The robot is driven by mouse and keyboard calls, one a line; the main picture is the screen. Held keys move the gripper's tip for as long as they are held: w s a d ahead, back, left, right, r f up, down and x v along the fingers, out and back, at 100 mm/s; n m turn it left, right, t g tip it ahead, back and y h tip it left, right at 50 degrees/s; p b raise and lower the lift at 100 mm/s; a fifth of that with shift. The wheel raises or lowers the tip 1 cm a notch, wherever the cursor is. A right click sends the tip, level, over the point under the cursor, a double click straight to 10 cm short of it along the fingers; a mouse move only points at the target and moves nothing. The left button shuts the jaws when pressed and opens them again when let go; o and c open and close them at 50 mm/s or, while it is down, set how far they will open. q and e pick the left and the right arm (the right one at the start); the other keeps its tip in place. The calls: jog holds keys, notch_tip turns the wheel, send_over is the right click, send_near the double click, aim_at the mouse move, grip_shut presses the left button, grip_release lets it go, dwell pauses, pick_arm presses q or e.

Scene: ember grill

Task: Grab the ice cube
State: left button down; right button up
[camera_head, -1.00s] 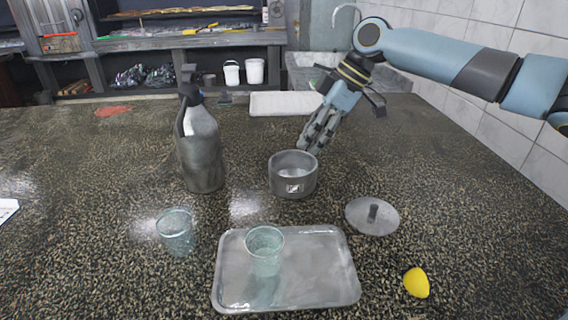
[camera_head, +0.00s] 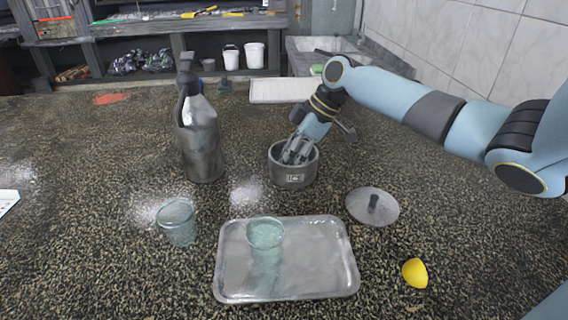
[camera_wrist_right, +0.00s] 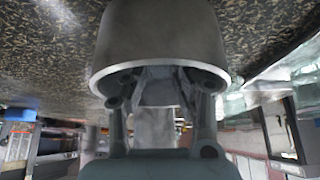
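The grey ice bucket (camera_head: 293,179) stands on the counter behind the tray. My right gripper (camera_head: 297,151) reaches down into its mouth, its fingers apart and the tips partly hidden by the rim. In the right wrist view the bucket (camera_wrist_right: 160,35) fills the top middle, with the finger links going in under its rim and a gap between them. No ice cube can be made out; the inside of the bucket is mostly hidden by the gripper and wall. My left gripper is not in view.
A metal tray (camera_head: 318,270) holds a glass (camera_head: 265,238); another glass (camera_head: 177,222) stands left of it. A lid (camera_head: 372,207) and lemon piece (camera_head: 415,273) lie at right.

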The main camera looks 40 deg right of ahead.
jog(key=shift+a+f, duration=0.15)
jog(key=shift+f, duration=0.1)
jog(key=shift+s, duration=0.1)
jog(key=shift+c, duration=0.4)
jog(key=shift+c, duration=1.4)
jog(key=shift+f, duration=0.1)
